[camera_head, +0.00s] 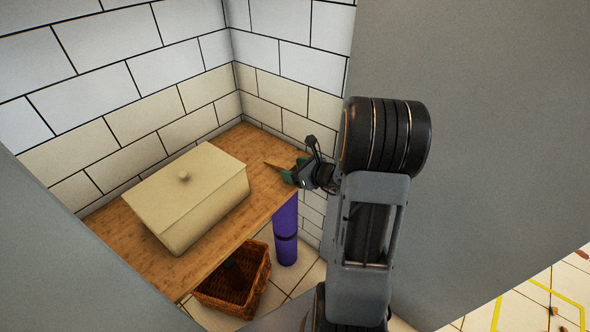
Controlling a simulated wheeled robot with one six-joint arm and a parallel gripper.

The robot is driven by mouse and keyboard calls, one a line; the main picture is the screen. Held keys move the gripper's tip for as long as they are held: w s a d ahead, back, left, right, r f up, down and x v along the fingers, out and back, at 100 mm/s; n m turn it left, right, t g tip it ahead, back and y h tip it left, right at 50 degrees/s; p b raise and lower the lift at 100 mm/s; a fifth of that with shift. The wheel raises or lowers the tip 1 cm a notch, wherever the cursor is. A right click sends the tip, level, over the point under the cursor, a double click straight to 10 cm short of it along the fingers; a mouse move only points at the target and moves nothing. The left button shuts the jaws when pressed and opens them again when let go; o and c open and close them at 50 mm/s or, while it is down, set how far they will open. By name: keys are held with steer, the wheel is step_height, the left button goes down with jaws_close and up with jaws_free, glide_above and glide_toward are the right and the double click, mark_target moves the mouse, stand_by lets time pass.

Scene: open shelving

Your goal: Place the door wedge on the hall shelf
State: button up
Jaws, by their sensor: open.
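The wooden shelf board (135,250) runs along the tiled wall. A small tan, pointed piece that looks like the door wedge (274,165) is over the right end of the board, close to the corner. My gripper (289,171) is open at that end, its greenish fingers right at the wedge. The fingers hide part of the wedge, and I cannot tell whether they touch it. The wedge appears to rest on the board, but its underside is hidden.
A cream lidded box (190,190) takes up the middle of the board. Below are a wicker basket (235,285) and an upright purple roll (285,230). Grey panels stand on both sides. Bare board shows between the box and my gripper, and at the front left.

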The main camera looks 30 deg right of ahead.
steer(key=shift+s+d+r+p, duration=0.1)
steer(key=shift+s+r+p, duration=0.05)
steer(key=shift+r+p, duration=0.2)
steer(key=p+v, duration=0.3)
steer(key=v, duration=0.8)
steer(key=s+a+r+n+g+h, duration=0.1)
steer(key=a+n, duration=0.4)
steer(key=n, duration=0.5)
steer(key=s+a+r+n+g+h, duration=0.2)
steer(key=s+a+r+n+g, duration=0.1)
steer(key=n, duration=0.8)
steer(key=s+a+r+n+g+h, duration=0.2)
steer(key=a+n+g, duration=0.3)
steer(key=a+n, duration=0.3)
steer(key=shift+s+a+r+n+g, duration=0.35)
steer(key=shift+s+n, duration=0.3)
steer(key=shift+n, duration=0.65)
